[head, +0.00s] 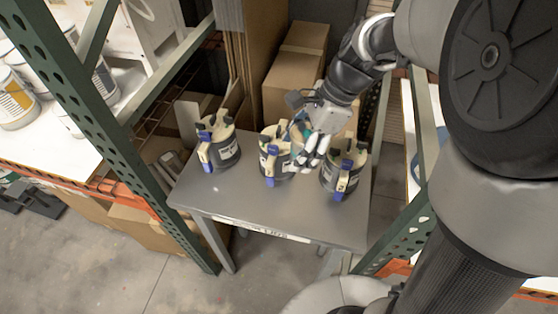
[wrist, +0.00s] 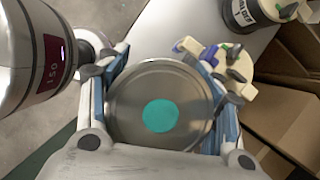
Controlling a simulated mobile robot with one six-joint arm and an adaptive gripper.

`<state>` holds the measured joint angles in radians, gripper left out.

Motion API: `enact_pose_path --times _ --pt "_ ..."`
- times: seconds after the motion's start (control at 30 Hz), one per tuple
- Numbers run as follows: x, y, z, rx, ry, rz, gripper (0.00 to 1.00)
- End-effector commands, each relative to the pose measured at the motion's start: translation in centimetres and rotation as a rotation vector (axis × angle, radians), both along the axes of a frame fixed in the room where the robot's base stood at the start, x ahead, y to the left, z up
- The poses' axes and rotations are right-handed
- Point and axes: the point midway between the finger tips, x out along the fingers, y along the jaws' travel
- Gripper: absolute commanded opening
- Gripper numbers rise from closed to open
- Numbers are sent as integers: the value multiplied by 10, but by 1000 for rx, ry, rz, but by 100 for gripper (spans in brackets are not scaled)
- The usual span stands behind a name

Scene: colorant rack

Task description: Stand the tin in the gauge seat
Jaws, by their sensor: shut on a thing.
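The tin (wrist: 131,100) has a round metal lid with a teal disc in its middle. It sits between the two fingers of my gripper (wrist: 160,120) in the wrist view, with a finger against each side. In the head view my gripper (head: 314,152) is over the back right part of the grey table, among the canisters. Only a little of the tin's teal (head: 304,127) shows there behind the fingers. I cannot make out the gauge seat in either view, and I cannot tell how far the tin is above the tabletop.
Three dark canisters with cream tops and blue parts stand on the grey table (head: 235,200): one left (head: 226,154), one middle (head: 269,171), one right (head: 336,181). The table's front is clear. Green rack posts (head: 130,145) flank it. Cardboard boxes (head: 289,80) stand behind.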

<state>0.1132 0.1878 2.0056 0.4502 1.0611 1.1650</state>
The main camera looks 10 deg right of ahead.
Motion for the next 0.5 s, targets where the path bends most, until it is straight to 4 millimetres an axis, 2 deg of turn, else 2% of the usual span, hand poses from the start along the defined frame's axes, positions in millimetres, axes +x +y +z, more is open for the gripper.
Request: enact_pose_path --times 0.17,0.5 --pt "-2 0 -31 1 5 -7 24" --pt "-1 0 -109 0 5 -6 24"
